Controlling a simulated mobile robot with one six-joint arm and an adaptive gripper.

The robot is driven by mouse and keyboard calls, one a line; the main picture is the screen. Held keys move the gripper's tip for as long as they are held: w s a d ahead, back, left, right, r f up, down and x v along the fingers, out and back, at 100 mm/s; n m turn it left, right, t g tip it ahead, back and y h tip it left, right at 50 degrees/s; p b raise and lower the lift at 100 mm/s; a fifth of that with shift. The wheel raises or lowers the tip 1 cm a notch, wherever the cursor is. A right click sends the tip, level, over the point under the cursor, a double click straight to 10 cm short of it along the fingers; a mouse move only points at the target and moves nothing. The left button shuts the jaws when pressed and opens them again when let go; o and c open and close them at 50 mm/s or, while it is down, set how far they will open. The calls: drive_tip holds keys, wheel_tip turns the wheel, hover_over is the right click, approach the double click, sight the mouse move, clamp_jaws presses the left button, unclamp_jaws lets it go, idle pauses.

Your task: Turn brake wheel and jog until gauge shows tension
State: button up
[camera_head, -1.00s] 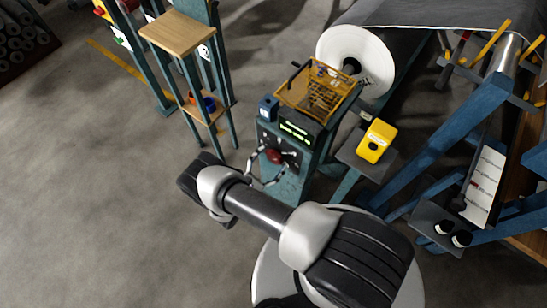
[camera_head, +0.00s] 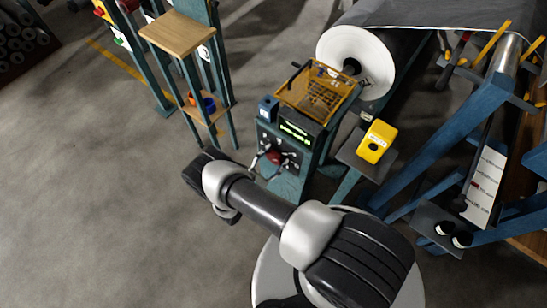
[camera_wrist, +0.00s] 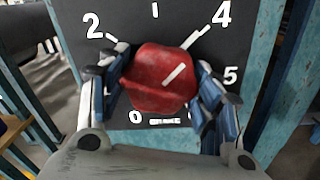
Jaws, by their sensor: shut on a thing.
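The red knob (camera_wrist: 160,78) is on a dark dial plate (camera_wrist: 120,20) with white numbers. Its white mark tilts up and right, toward the line by the 4. My gripper (camera_wrist: 163,88) has a finger on each side of the knob and is shut on it. In the head view the knob (camera_head: 273,157) and my gripper (camera_head: 268,164) are at the front of the teal console, below a small display (camera_head: 295,131) with green text too small to read. A white scale (camera_head: 486,186) with marks is farther right.
An orange mesh guard (camera_head: 318,92) sits on top of the console. A large white-ended roll (camera_head: 356,62) is behind it. Blue beams (camera_head: 440,150) crowd the right. A wooden-topped stand (camera_head: 177,33) is at the left, with open floor in front.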

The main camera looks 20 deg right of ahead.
drive_tip(key=shift+c, duration=1.2)
drive_tip(key=shift+n, duration=1.4)
drive_tip(key=o, duration=1.1)
drive_tip(key=shift+c, duration=0.2)
drive_tip(key=v, duration=1.2)
